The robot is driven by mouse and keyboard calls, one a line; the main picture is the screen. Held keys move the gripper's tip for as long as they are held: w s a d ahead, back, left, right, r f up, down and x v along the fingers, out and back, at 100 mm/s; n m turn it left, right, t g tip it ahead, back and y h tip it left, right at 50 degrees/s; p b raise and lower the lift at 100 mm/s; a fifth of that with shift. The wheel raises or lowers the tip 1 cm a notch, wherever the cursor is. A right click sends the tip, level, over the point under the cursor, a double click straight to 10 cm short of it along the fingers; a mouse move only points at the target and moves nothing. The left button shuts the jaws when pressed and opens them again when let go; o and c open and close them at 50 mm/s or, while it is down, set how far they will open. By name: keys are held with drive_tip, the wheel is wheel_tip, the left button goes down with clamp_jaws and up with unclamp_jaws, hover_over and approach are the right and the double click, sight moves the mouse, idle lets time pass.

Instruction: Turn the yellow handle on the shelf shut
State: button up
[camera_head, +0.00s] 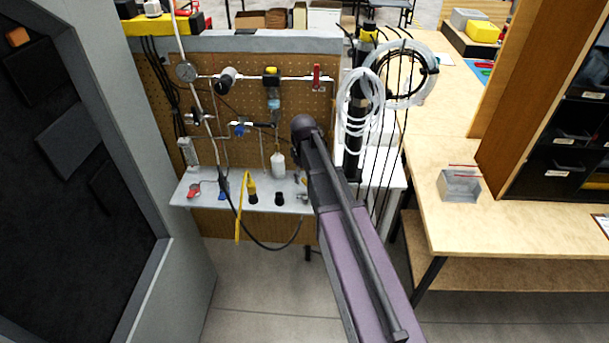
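The white shelf (228,203) juts from the pegboard panel, left of my arm. A small upright yellow handle (251,186) stands on it above a dark body, between a blue handle (222,184) and a black knob (279,198). A long thin yellow strip (239,222) hangs over the shelf's front edge just left of it. I cannot tell whether the strip belongs to the handle, or how far the handle is turned. My arm reaches up from the lower right, its dark joint right of the handle. My gripper does not show; nothing visible touches the handle.
A red handle (193,192) lies at the shelf's left end. A black hose (267,247) loops below. Pipes and a gauge (186,71) cover the pegboard (160,85). A grey cabinet (182,270) stands left; a wooden table (520,225) stands right. Floor between is clear.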

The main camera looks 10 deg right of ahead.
drive_tip(key=shift+r+p, duration=5.55)
drive_tip(key=shift+r, duration=0.3)
drive_tip(key=s+a+f+m+b, duration=0.1)
drive_tip(key=s+f+m+b, duration=0.2)
drive_tip(key=s, duration=0.4)
drive_tip(key=s+f+m+b, duration=0.2)
drive_tip(key=s+m, duration=0.1)
drive_tip(key=s, duration=0.4)
drive_tip(key=s+f+b, duration=0.1)
drive_tip(key=f+b, duration=1.4)
drive_tip(key=s+f+b, duration=0.2)
drive_tip(key=f+b, duration=1.3)
drive_tip(key=shift+s+a+f+m, duration=0.2)
drive_tip(key=shift+s+m, duration=0.1)
drive_tip(key=shift+m, duration=0.1)
drive_tip(key=shift+s, duration=0.1)
